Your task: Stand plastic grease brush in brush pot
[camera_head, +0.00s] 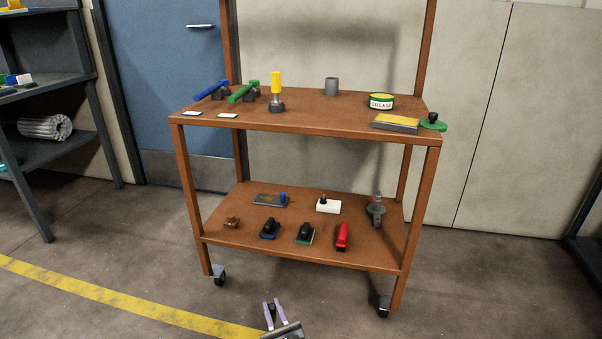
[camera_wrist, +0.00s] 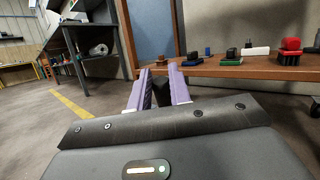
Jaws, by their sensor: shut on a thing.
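My gripper (camera_head: 275,308), with pale purple fingers, is low in front of the brown wheeled cart at the bottom of the head view. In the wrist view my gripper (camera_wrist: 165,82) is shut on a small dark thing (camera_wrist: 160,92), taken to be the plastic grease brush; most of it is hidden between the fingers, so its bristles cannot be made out. A grey cup (camera_head: 331,87), which looks like the brush pot, stands upright at the back of the cart's top shelf. My gripper is well below and apart from it.
The cart's top shelf (camera_head: 310,112) also holds a grease tin (camera_head: 381,102), a yellow-handled tool (camera_head: 276,90), blue and green tools and a yellow-topped block (camera_head: 396,124). The lower shelf (camera_head: 275,240) holds several small items. Clear floor lies in front.

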